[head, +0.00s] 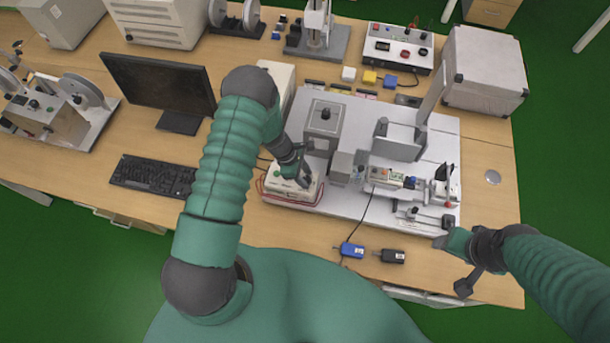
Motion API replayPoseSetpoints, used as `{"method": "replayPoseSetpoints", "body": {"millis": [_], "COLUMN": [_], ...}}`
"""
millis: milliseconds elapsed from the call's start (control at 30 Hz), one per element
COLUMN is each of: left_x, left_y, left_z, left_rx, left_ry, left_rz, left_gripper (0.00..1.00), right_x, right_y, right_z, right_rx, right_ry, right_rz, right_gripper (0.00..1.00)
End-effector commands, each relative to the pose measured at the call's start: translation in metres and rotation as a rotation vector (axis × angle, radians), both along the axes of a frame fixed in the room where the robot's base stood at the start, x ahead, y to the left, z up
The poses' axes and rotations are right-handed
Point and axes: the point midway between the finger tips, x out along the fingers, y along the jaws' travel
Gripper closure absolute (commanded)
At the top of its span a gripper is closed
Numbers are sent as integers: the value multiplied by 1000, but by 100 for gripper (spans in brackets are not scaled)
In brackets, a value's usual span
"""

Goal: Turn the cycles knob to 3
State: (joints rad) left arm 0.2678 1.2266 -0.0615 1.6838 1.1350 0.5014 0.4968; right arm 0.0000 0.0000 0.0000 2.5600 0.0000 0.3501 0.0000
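My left gripper (305,178) reaches down over a small white box with a red lower edge (285,194) near the front of the bench. Its fingers are at the top of this box. They are small and partly covered by the wrist, so I cannot tell whether they are apart or closed. No cycles knob or number marking can be made out; the gripper hides part of the box top. My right gripper (452,266) is at the bench's front right, with its two fingers spread apart and nothing between them.
A grey test rig stands on a white plate (346,207) right of the box. A blue connector (351,250) and a black one (392,256) lie in front. A keyboard (152,176) and monitor (160,84) are left. A control box (398,48) stands behind.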

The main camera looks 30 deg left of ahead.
Motion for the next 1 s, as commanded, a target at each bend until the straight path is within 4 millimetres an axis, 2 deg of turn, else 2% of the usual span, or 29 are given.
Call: {"method": "replayPoseSetpoints", "body": {"millis": [33, 200, 300, 467, 733, 1000], "left_x": [0, 0, 0, 2, 5, 3], "left_y": [0, 0, 0, 1, 1, 1], "left_z": [0, 0, 0, -1, -4, 1], "left_rx": [0, 0, 0, 0, 3, 2], "left_ry": [0, 0, -1, -3, -6, -3], "left_rz": [0, 0, 0, -18, -262, -306], "left_gripper": [68, 90, 100, 100, 100, 100], "right_x": [0, 0, 0, 0, 0, 0], "right_y": [0, 0, 0, 0, 0, 0], "right_z": [0, 0, 0, -4, -35, -34], "right_rx": [0, 0, 0, 0, 0, 0], "right_ry": [0, 0, 0, 0, 0, 0], "right_rz": [0, 0, 0, 0, 0, 0], "right_gripper": [39, 39, 39, 39, 39, 39]}}
